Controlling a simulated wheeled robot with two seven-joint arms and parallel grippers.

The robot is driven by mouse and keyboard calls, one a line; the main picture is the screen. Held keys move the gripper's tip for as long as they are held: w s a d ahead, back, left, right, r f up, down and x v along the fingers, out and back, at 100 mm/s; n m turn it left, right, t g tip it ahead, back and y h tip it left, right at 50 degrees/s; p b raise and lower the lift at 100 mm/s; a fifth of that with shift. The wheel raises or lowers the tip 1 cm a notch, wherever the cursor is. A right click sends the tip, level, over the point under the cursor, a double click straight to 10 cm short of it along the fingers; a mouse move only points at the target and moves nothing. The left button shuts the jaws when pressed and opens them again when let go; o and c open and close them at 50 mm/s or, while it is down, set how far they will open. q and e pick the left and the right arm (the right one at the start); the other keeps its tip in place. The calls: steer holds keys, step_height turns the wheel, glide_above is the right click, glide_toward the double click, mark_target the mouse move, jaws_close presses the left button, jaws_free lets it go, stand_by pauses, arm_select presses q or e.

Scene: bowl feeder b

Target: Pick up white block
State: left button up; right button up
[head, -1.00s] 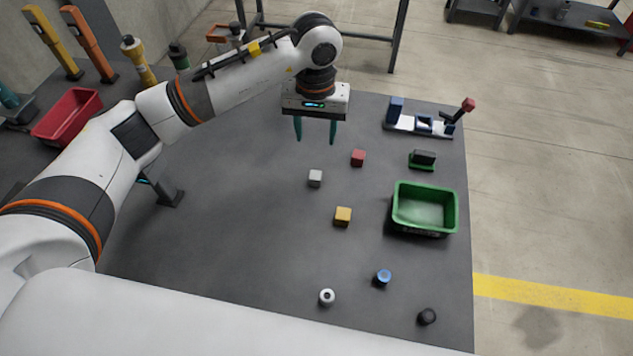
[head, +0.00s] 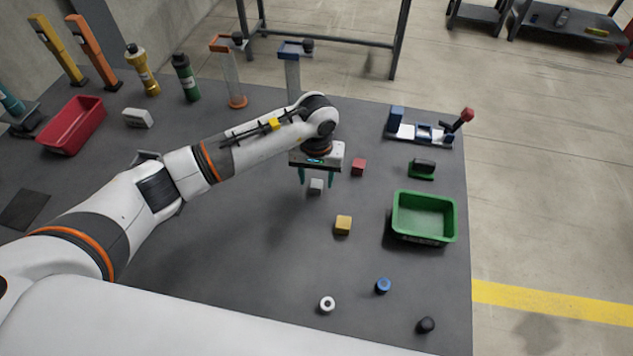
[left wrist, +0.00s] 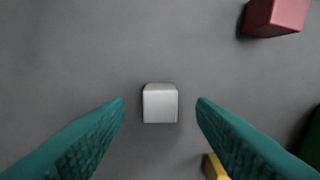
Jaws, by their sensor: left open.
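The white block (head: 316,186) sits on the dark table in the head view, partly behind my gripper. In the left wrist view the white block (left wrist: 160,103) lies centred between the two teal fingers. My left gripper (head: 316,181) is open and points down at the block. In the left wrist view its fingertips (left wrist: 160,101) stand to either side of the block with gaps between. I cannot tell how far above the table they are. My right gripper is not seen.
A red block (head: 358,167) and a yellow block (head: 343,225) are near the white block. A green bin (head: 422,216) stands to the right. A blue piece (head: 383,285), a white ring (head: 327,303) and a black knob (head: 425,325) lie in front. The table left of the blocks is mostly clear.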

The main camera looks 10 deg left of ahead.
arm_select(q)
steer(key=shift+f, duration=0.8)
steer(key=c, duration=1.1)
steer(key=shift+o, duration=0.2)
steer(key=shift+r, duration=0.1)
